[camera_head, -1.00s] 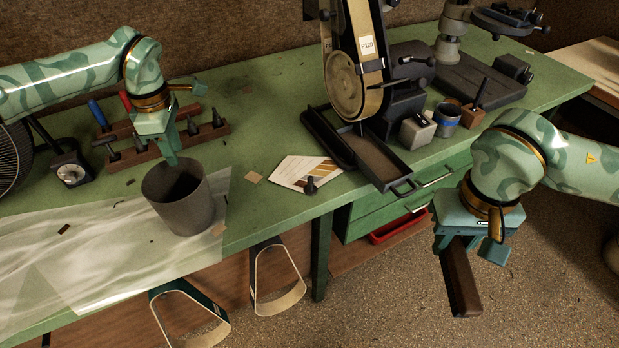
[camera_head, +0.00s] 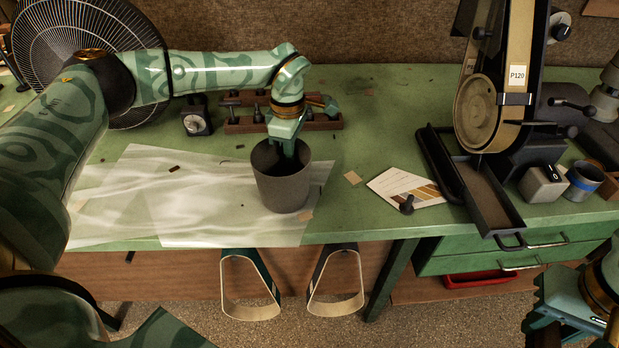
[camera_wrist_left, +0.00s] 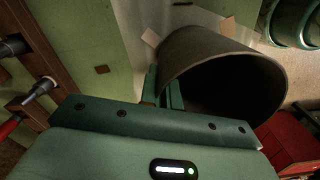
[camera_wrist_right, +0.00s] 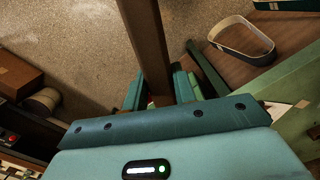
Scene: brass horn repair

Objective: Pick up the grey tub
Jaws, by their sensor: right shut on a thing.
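The grey tub (camera_head: 282,182) stands upright on the green bench, at the right end of a translucent sheet. My left gripper (camera_head: 289,148) points down at the tub's rim, its fingertips partly hidden by the tub. In the left wrist view the tub (camera_wrist_left: 215,60) is large, with its mouth towards the camera. The left fingers (camera_wrist_left: 167,88) are close together at its wall; I cannot tell whether they press on it. My right gripper (camera_wrist_right: 160,90) is shut on a dark brown bar (camera_wrist_right: 148,40), away from the tub; in the head view its arm shows at the lower right corner.
A wooden tool rack (camera_head: 240,126) is just behind the tub. A small dial box (camera_head: 196,122) and a fan (camera_head: 85,45) are at the left. A belt sander (camera_head: 490,110) with a dark tray stands right. Cards (camera_head: 400,188) lie between. Belts hang below the bench's front edge.

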